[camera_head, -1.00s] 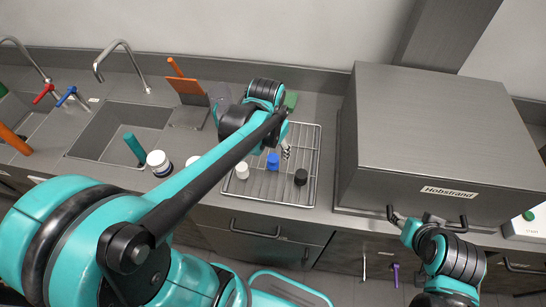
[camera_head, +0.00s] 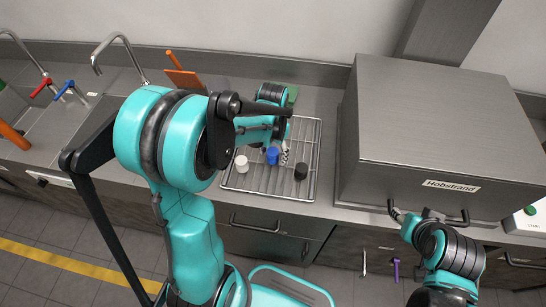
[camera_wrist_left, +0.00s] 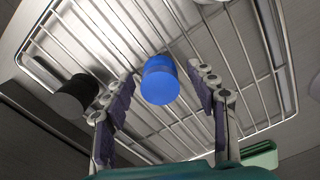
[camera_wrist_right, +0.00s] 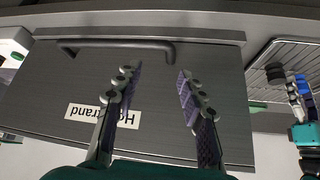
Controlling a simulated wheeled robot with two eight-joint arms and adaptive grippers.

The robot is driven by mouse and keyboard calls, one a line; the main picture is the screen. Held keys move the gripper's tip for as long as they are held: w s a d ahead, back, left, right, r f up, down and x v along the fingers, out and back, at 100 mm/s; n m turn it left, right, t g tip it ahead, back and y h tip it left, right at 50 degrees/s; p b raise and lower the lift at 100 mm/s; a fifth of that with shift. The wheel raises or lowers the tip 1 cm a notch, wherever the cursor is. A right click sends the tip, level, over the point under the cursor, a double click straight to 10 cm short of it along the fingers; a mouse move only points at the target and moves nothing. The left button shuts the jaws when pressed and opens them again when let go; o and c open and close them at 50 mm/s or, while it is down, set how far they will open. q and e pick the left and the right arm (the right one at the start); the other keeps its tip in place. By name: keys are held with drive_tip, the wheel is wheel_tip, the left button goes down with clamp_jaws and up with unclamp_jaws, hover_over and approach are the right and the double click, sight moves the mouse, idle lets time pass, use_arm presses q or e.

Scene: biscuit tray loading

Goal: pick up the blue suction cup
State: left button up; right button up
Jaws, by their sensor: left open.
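The blue suction cup (camera_head: 272,156) stands on the wire rack (camera_head: 262,190), between a white cup (camera_head: 241,164) and a black cup (camera_head: 300,172). In the left wrist view the blue cup (camera_wrist_left: 160,82) lies between the spread fingers of my open left gripper (camera_wrist_left: 161,74), with gaps on both sides. In the head view my left gripper (camera_head: 284,153) is just right of the blue cup, partly overlapped by my arm. My right gripper (camera_wrist_right: 156,75) is open and empty, in front of the steel box's handle (camera_wrist_right: 118,46).
The large steel box (camera_head: 440,130) labelled Hobstrand stands right of the rack. The black cup (camera_wrist_left: 75,97) is close to one left finger in the left wrist view. A green object (camera_wrist_left: 260,156) lies beside the rack. Sink and taps are at left.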

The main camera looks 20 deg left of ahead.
use_arm(q)
drive_tip(key=shift+c, duration=0.2)
drive_tip(key=c, duration=1)
drive_tip(key=shift+o, duration=0.2)
